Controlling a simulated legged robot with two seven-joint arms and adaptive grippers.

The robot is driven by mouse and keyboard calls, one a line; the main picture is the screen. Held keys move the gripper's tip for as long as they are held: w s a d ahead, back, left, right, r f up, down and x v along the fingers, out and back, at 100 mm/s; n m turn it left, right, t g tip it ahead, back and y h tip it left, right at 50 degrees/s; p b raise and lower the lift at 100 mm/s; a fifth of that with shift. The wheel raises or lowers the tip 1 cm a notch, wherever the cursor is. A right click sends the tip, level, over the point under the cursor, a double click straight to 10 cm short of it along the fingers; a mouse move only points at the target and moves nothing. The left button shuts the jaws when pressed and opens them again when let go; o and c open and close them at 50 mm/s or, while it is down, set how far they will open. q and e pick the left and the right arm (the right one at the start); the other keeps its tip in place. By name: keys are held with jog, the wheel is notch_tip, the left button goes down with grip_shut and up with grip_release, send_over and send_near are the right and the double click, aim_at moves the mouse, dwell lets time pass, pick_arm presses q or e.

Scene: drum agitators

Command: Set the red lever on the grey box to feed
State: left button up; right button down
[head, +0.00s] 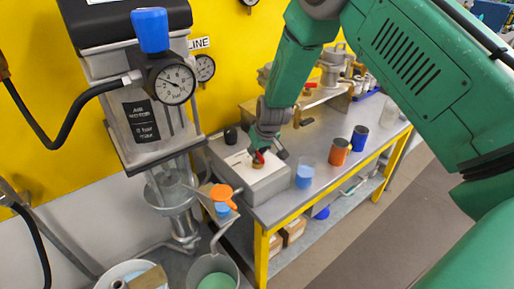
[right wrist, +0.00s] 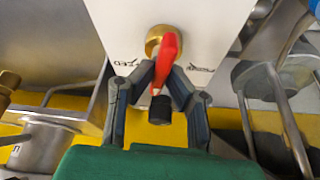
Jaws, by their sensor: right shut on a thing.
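The grey box (head: 262,183) stands on the workbench near its left end, with a light top face that also shows in the right wrist view (right wrist: 215,25). The red lever (right wrist: 166,62) sits on a brass fitting (right wrist: 160,38) on that face and has a black tip. Dark lettering is printed on the face at both sides of the fitting; the left word seems to read feed, upside down. My right gripper (right wrist: 159,80) has its fingers shut on the red lever; in the head view it reaches down to the box (head: 264,150). My left gripper is not in view.
A column with a pressure gauge (head: 174,84) and a blue knob (head: 151,30) stands left of the box. A clear-blue cup (head: 305,174), an orange mug (head: 339,152) and a blue mug (head: 359,138) stand right of it. An orange valve handle (head: 224,196) is in front.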

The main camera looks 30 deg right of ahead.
jog(key=m, duration=0.1)
jog(key=m+h+p, duration=0.1)
jog(key=m, duration=0.1)
jog(key=shift+s+a+f+m+g, duration=0.1)
jog(key=shift+s+f+m+g, duration=0.1)
jog(key=shift+m+g, duration=0.1)
jog(key=shift+m+g+h+p, duration=0.35)
jog(key=shift+m+h, duration=0.25)
jog(key=shift+m, duration=1)
jog(key=shift+s+a+f, duration=0.1)
jog(key=shift+f, duration=0.05)
jog(key=c, duration=1.6)
grip_release()
jog(key=shift+w+r, duration=0.2)
jog(key=shift+r, duration=0.45)
jog(key=v, duration=1.1)
jog(key=shift+s+a+f, duration=0.1)
jog(key=shift+a, duration=0.1)
